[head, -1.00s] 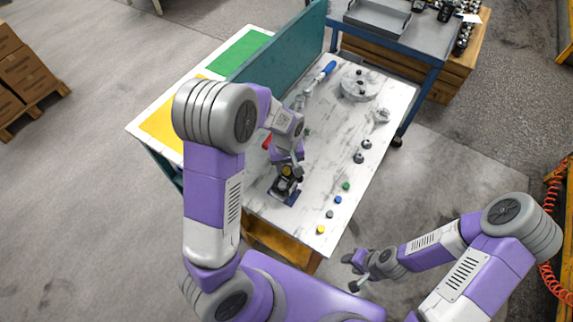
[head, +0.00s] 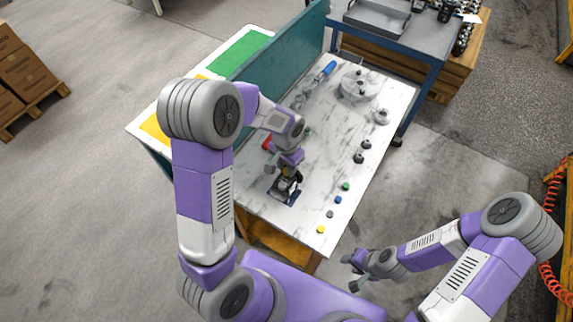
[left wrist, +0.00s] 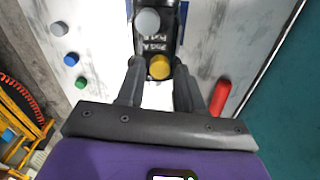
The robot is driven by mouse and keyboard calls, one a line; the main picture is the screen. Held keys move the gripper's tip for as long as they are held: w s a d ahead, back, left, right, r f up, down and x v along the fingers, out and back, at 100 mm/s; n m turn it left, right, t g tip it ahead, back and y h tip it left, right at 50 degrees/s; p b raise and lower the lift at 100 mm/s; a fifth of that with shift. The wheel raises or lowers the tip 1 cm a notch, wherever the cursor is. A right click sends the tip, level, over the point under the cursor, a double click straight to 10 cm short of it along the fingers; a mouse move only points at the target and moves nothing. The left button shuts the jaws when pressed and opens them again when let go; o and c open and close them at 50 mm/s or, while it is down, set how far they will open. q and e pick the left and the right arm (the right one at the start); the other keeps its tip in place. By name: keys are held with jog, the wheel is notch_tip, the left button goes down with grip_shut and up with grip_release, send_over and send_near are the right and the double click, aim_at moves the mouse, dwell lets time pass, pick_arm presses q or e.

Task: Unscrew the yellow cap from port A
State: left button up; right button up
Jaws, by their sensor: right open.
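The hydraulic motor (head: 287,187) is a dark block standing on a blue base near the front of the white table. In the left wrist view a yellow cap (left wrist: 160,67) sits on the motor's dark top, beside a grey cap (left wrist: 147,22). My left gripper (left wrist: 159,72) is open, with one finger on each side of the yellow cap and small gaps visible. In the head view my left gripper (head: 286,174) is over the motor and partly hides it. My right gripper (head: 355,272) is open and empty, off the table's front right.
Loose yellow (head: 320,230), grey (head: 329,214), blue (head: 338,199) and green (head: 346,186) pieces line the table's right edge. A red object (left wrist: 220,98) lies close to my left gripper. A teal panel (head: 275,55) bounds the left side. A round grey part (head: 359,85) is further back.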

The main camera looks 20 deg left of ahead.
dwell(0.6)
pick_arm(q)
grip_shut()
jog(key=shift+n+b, duration=0.35)
jog(key=shift+n, duration=0.45)
jog(key=n, duration=0.2)
jog(key=shift+n, duration=1)
